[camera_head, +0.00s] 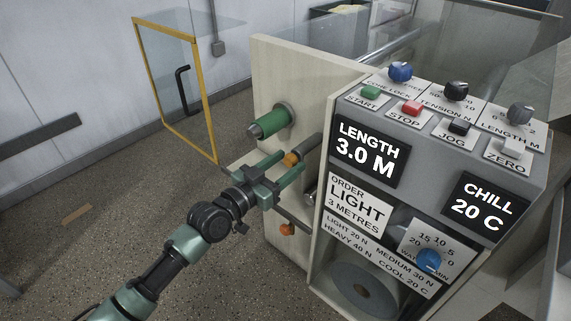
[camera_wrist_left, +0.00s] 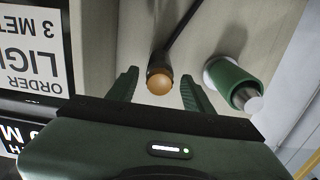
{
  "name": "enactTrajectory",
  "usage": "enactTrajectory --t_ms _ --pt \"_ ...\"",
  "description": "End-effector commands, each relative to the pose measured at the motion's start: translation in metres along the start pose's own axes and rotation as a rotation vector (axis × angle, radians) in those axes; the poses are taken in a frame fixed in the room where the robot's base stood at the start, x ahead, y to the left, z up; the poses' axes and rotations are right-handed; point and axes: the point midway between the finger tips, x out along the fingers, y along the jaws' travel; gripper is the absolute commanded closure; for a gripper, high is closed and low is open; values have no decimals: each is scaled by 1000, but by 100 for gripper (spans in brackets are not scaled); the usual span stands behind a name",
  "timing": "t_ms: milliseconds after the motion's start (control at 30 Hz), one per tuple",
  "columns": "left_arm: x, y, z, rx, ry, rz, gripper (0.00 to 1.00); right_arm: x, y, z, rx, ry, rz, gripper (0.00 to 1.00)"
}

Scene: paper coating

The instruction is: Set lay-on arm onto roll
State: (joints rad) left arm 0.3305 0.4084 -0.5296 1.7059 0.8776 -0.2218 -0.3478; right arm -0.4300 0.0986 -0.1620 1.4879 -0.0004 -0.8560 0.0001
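My left gripper (camera_head: 293,161) is open at the side of the machine, with its two fingers on either side of an orange ball knob (camera_head: 290,158). In the left wrist view the knob (camera_wrist_left: 159,84) sits between the open fingers, with gaps on both sides. A dark rod (camera_wrist_left: 182,24), likely the lay-on arm, runs from the knob along the cream panel. The green roll or core (camera_head: 270,122) with a silver end sticks out of the panel above the gripper; it also shows in the left wrist view (camera_wrist_left: 230,82). The rod appears apart from it. My right gripper is not in view.
The control box (camera_head: 435,125) with buttons, knobs and displays stands right of the gripper. A second orange knob (camera_head: 287,229) is lower on the cream panel (camera_head: 285,65). A yellow-framed clear door (camera_head: 175,85) stands behind at left. The floor at left is mostly clear.

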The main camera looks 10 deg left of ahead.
Motion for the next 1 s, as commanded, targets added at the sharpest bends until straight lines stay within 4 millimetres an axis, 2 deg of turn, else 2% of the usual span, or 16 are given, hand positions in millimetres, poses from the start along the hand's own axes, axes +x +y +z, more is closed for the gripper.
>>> enactTrajectory --t_ms 33,167,1000 --pt "0 0 0 0 0 0 64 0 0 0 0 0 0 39" --pt "0 0 0 0 0 0 100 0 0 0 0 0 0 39" --pt "0 0 0 -1 0 0 100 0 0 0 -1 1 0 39"
